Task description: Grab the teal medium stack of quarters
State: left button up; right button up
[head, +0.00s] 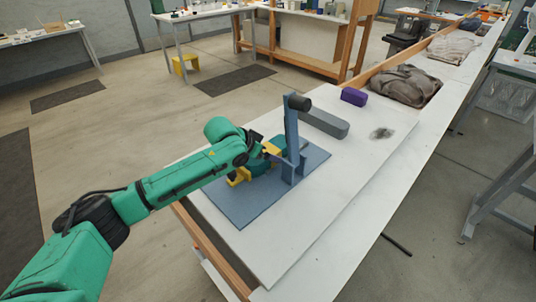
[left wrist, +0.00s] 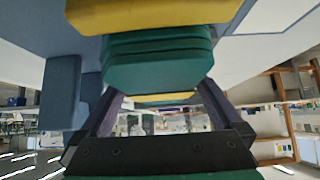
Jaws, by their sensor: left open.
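The teal stack (left wrist: 158,68), made of several layered quarter pieces, shows large in the left wrist view. A yellow piece (left wrist: 155,14) lies across the top of that picture, and a thinner yellow edge shows just below the stack. My left gripper (left wrist: 160,92) is open, with its dark fingers at either side of the stack's near end; I cannot tell whether they touch it. In the head view, my left gripper (head: 270,150) is over the blue press base (head: 240,208), among yellow and teal parts that it partly hides. My right gripper is not in view.
The white table (head: 345,180) is clear to the right of the base.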

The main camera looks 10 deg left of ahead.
pick_arm(q)
jog(key=shift+r, duration=0.1)
grip_shut()
